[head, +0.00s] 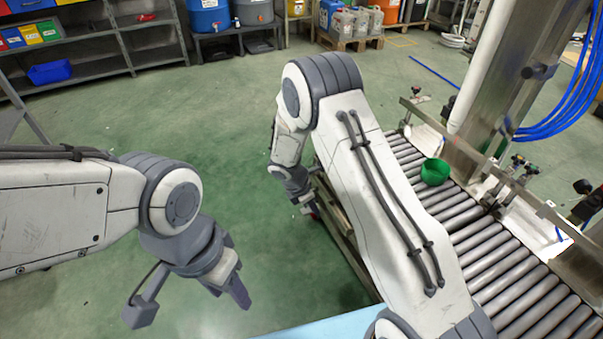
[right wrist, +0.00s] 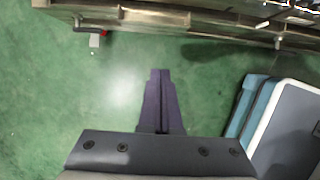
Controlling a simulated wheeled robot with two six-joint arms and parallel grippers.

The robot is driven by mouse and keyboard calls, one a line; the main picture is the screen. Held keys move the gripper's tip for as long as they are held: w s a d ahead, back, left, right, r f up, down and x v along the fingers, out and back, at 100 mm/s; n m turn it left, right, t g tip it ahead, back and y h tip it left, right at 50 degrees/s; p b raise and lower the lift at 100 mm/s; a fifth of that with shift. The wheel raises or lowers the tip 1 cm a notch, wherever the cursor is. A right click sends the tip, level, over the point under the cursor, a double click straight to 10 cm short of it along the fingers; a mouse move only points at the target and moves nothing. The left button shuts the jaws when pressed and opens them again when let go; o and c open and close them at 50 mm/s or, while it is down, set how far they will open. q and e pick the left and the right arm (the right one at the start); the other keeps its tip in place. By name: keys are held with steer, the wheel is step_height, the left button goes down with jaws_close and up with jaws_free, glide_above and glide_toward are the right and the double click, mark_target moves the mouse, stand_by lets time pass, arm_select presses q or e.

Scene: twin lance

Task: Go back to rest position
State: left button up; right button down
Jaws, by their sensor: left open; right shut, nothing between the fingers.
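My left gripper (head: 241,295) hangs above the green floor at the lower left of the head view, with its fingers pointing down and to the right. It is open and holds nothing that I can see. My right gripper (head: 312,212) hangs beside the near side of the roller conveyor in the head view, partly hidden and small. In the right wrist view its two dark fingers (right wrist: 161,77) are together and empty, over bare green floor.
The roller conveyor (head: 532,302) runs along the right, partly behind my right arm. A green bowl (head: 435,172) sits on its rollers. A light blue surface (head: 340,326) lies at the bottom edge. Grey shelves (head: 150,45) stand at the back left. The floor between is clear.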

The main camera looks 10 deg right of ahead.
steer(key=s+a+r+m+y, duration=0.1)
steer(key=s+a+r+m, duration=0.3)
steer(key=r, duration=0.3)
steer(key=s+a+r+m+y, duration=0.1)
steer(key=s+a+r+m, duration=0.1)
steer(key=s+a+r, duration=0.45)
steer(key=s+a+r+m+y, duration=0.1)
steer(key=s+r+m+y, duration=0.15)
steer(key=s+r, duration=0.45)
steer(key=s+a+r+m+y, duration=0.1)
steer(key=s+r+m, duration=0.25)
steer(key=s, duration=0.85)
step_height(320, 180, up, 36)
steer(key=m+p, duration=0.1)
steer(key=p, duration=3.4)
steer(key=shift+s+a+f+g+p, duration=0.15)
steer(key=shift+s+f+g+p, duration=0.1)
steer(key=shift+g+p, duration=0.15)
